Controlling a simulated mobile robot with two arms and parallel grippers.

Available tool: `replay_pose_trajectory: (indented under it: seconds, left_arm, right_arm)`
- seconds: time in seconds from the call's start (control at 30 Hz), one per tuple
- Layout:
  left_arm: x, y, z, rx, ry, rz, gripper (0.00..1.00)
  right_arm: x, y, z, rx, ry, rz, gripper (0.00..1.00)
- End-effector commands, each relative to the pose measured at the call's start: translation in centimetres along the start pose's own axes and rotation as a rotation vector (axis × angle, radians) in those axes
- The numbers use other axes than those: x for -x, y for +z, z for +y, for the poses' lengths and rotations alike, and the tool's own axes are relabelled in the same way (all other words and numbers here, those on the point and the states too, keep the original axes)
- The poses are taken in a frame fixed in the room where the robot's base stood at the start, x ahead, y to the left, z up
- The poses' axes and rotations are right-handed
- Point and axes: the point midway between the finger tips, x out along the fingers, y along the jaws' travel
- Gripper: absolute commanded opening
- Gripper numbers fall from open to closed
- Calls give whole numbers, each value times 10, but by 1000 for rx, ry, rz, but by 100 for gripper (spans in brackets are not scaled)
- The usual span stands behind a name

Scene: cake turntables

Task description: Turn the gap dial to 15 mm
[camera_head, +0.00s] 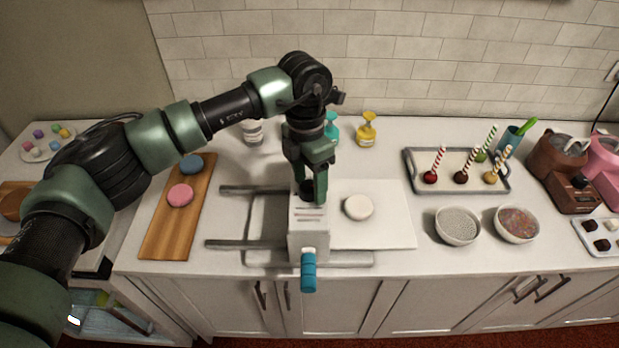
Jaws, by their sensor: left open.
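A white sheeter-like machine (308,240) stands on the counter, with grey rails on its left and a blue crank handle (308,272) at its front. A dark round knob (306,187), apparently the gap dial, sits on top at the far end of the housing, partly hidden by my gripper. Dark marks show on the housing top, too small to read. My left gripper (313,190) points down at the knob, its green fingers open beside it; I cannot tell whether they touch it. The dial's setting cannot be read. My right gripper is not in view.
A white disc (358,207) lies on the pale sheet (400,228) right of the machine. A wooden board (164,238) with pink and blue discs lies left. Bottles (366,130) stand behind. A tray (412,178) of cake pops and two bowls (457,226) are at the right.

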Motion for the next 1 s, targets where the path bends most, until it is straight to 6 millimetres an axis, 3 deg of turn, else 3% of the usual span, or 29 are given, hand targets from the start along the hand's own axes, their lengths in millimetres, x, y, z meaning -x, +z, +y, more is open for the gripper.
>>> replay_pose_trajectory:
  seconds: [0.1,0.3,0.33,0.67,1.0]
  left_arm:
    - [0,0,0,0,0,0,60]
    - [0,0,0,1,-1,0,4]
    - [0,0,0,1,-1,0,0]
    - [-2,0,0,50,-1,-5,0]
    - [-4,-1,2,284,1,-23,0]
  right_arm:
    - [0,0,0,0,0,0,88]
    - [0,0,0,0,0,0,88]
    - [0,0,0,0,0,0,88]
    - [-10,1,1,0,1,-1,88]
    - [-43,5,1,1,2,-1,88]
